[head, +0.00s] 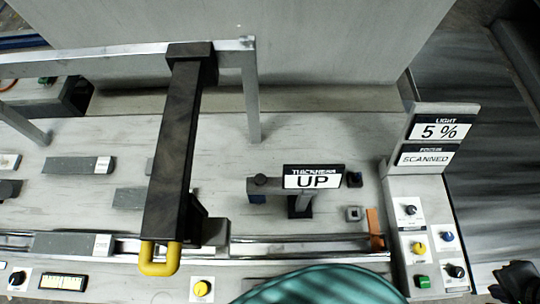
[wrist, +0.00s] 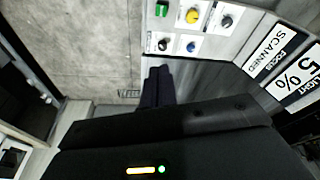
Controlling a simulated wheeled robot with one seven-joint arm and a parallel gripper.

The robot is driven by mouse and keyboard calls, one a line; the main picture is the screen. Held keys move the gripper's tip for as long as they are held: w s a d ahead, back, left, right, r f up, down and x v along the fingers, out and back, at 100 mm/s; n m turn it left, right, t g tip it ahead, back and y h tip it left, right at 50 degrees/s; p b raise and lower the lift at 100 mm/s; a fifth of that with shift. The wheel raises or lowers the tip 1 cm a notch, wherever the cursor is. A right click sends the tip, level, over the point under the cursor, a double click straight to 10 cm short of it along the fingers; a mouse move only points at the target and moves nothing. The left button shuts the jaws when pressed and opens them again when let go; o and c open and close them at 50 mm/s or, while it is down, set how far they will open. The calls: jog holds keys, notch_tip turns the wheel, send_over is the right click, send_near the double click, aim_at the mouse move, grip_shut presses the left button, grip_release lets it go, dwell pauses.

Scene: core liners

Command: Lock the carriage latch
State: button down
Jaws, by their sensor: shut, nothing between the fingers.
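A black carriage arm (head: 178,140) spans the bench from the metal frame at the back to the front rail. A yellow loop handle (head: 160,262) is at its front end. An orange upright piece (head: 375,228) stands at the right end of the rail, apart from the carriage; I cannot tell whether it is the carriage latch. My gripper (wrist: 157,86) is shut and empty in the wrist view, with the control panel beyond its fingertips. In the head view a dark part at the bottom right corner seems to be my gripper, well right of the carriage and orange piece.
The right-hand panel (head: 427,205) carries several knobs, a green button (head: 422,281) and signs reading 5 % and SCANNED. A THICKNESS sign (head: 313,178) reads UP. Metal rails (head: 290,247) run along the bench front. A yellow knob (head: 202,288) sits before them.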

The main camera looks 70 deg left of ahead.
jog(key=w+a+f+m+g+p, duration=0.1)
jog(key=w+a+f+m+p, duration=0.15)
jog(key=a+f, duration=0.4)
jog(key=s+a+f+m+g+y+p, duration=0.1)
jog(key=s+a+f+m+p, duration=0.15)
jog(key=s+a+f, duration=0.45)
jog(key=s+a+f+m+g+p, duration=0.2)
jog(key=s+a+f+p, duration=0.3)
jog(key=a, duration=0.4)
jog(key=s+d+f+m+g+h+p, duration=0.1)
jog(key=s+d+m+p, duration=0.1)
jog(key=s, duration=1.1)
jog(key=s+d+f+m+g+h+p, duration=0.1)
jog(key=s+d+m, duration=0.4)
jog(key=s, duration=0.8)
jog(key=shift+s+f+m+g+h+p, duration=0.15)
jog(key=shift+f+m+g+h+p, duration=0.2)
jog(key=shift+g+p, duration=0.65)
jog(key=shift+f+t, duration=0.15)
jog(key=shift+t, duration=0.25)
